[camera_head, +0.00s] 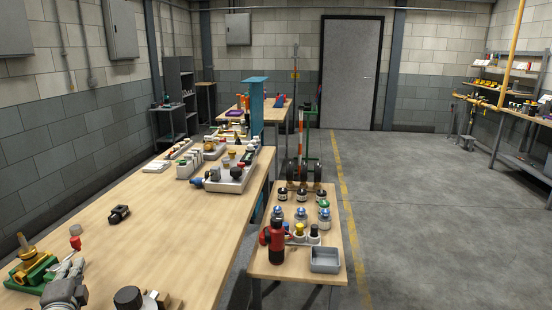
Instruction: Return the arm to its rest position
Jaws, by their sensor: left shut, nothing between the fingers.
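My left gripper (76,264) shows at the lower left, grey, low over the near end of the long wooden workbench (150,228). Its fingers are shut with nothing between them. It is close beside a green fixture with a brass fitting (30,262); I cannot tell whether they touch. A small red piece (76,243) is just beyond the fingers. My right gripper is not in view.
A black fitting (120,214) lies alone on the bench. A black round knob (128,297) is at the front edge. Farther back stands a pale fixture block (232,178). A side table holds jars, a red tool (276,242) and a grey tray (324,259).

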